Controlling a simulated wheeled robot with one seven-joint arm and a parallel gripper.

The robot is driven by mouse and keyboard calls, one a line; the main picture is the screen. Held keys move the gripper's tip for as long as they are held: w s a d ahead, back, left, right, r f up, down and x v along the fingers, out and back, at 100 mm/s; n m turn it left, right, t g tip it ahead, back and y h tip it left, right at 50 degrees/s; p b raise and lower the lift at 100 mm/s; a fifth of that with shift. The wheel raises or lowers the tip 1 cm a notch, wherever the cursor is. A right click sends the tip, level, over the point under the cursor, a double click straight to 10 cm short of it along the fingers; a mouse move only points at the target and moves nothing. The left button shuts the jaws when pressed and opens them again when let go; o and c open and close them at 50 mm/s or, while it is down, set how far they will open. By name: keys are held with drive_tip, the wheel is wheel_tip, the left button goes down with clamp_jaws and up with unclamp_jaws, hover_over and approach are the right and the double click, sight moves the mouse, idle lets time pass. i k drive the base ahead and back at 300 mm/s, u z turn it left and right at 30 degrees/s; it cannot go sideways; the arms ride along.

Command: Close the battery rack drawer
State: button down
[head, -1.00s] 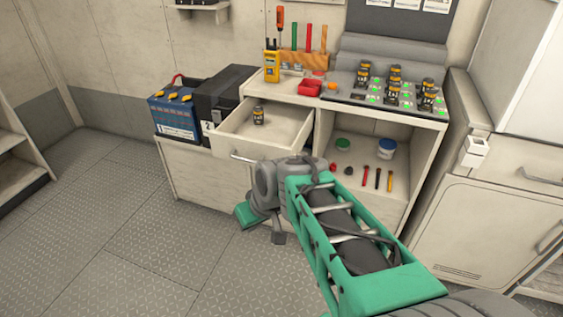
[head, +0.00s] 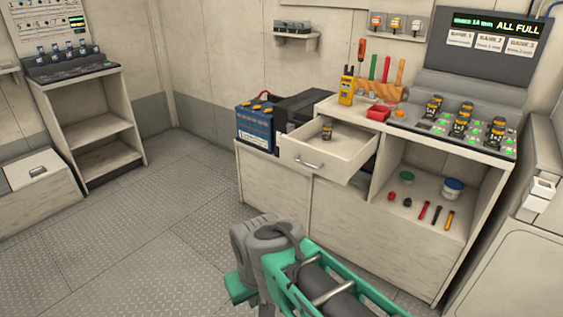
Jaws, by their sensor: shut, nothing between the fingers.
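The battery rack drawer (head: 346,168) is pulled out of the cream bench, left of its open shelf. Its front has a metal bar handle (head: 309,163). One small black and yellow battery (head: 327,132) stands inside it. My gripper (head: 240,287) is low in the head view, in front of and below the drawer, apart from it. It is shut and empty; its fingers are largely hidden behind my grey wrist and green arm.
A blue battery (head: 255,126) and a black box stand left of the drawer. The bench top holds tools, a red tray (head: 379,113) and a charger (head: 455,140) with several batteries. Another rack (head: 87,125) stands at far left. The floor (head: 150,220) between is clear.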

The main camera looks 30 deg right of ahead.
sight(351, 144)
drive_tip(key=u, duration=0.4)
drive_tip(key=i, duration=1.25)
drive_tip(key=z, duration=0.4)
